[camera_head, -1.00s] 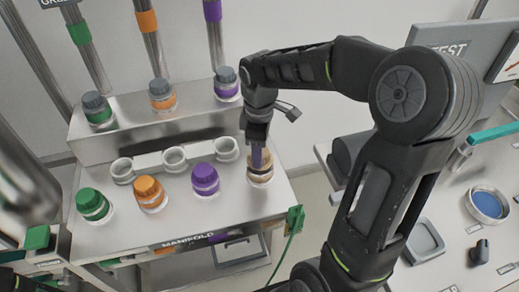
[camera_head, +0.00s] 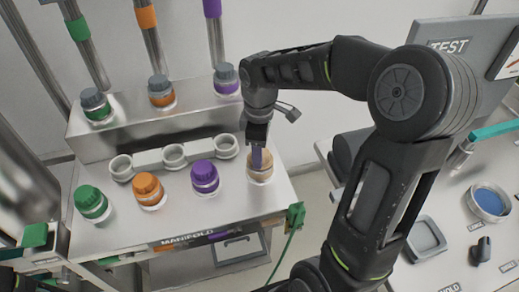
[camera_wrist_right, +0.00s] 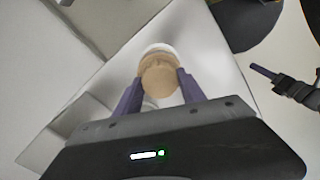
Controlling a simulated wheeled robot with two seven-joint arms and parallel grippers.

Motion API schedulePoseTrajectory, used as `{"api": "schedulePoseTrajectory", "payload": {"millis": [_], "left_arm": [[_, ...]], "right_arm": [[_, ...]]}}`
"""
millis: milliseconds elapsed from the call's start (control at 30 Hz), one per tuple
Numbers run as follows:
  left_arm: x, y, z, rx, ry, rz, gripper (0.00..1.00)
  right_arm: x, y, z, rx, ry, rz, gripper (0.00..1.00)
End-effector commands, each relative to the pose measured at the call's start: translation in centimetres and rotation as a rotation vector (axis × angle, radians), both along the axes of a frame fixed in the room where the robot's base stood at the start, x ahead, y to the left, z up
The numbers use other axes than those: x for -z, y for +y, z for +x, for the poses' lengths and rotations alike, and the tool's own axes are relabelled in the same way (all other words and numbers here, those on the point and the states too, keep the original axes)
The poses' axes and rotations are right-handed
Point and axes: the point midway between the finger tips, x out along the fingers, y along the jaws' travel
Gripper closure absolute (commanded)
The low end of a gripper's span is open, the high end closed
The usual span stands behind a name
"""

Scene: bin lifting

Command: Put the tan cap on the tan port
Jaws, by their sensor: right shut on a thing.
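The tan cap (camera_wrist_right: 160,82) is between the two purple fingers of my right gripper (camera_wrist_right: 157,92) in the right wrist view. In the head view the tan cap (camera_head: 261,162) is at the right end of the front row on the manifold, partly hidden by the right gripper (camera_head: 257,158), which points down over it. A pale rim of the tan port (camera_wrist_right: 160,47) shows just beyond the cap in the wrist view. The cap is over the port; whether it is fully seated I cannot tell. My left gripper is not in view.
Green (camera_head: 91,202), orange (camera_head: 149,190) and purple (camera_head: 205,177) caps stand to the left in the same row. Empty white rings (camera_head: 174,156) lie behind them. More capped ports (camera_head: 160,91) sit on the raised back ledge. A side bench (camera_head: 455,215) holds a dish and a tray.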

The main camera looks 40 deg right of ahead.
Motion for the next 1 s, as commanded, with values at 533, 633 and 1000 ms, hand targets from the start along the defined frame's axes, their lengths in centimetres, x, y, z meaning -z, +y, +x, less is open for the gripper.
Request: {"api": "schedulePoseTrajectory", "payload": {"millis": [533,633,1000], "left_arm": [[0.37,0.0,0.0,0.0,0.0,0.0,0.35],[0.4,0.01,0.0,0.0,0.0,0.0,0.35],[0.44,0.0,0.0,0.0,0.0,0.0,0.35]], "right_arm": [[0.59,0.02,-0.02,0.0,0.001,0.001,1.0],[0.63,0.02,-0.02,0.0,0.001,0.001,1.0],[0.74,0.04,-0.07,0.0,0.003,0.001,0.43]]}}
